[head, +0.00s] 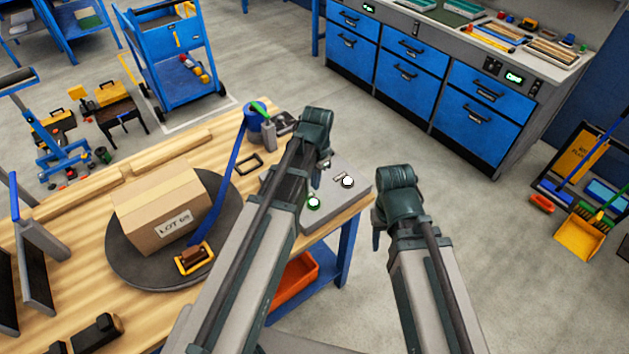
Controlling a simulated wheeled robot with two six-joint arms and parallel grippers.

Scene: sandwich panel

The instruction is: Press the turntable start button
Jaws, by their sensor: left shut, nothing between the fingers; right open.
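A grey control box (338,208) sits at the right corner of the wooden bench. On its top are a round button with a green rim (313,203) and a second round button with a white face and dark rim (348,181). The dark round turntable (125,262) lies to the left and carries a cardboard box (165,208) labelled LOT 69. My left gripper (326,164) is shut and empty, over the back part of the control box; the arm hides part of it. My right gripper (377,238) is open and empty, off the bench, right of the control box.
A blue strap (225,185) runs from a blue reel to a yellow-framed buckle (194,258) on the turntable. An orange bin (294,282) sits under the bench. Blue drawer cabinets (415,60) stand behind.

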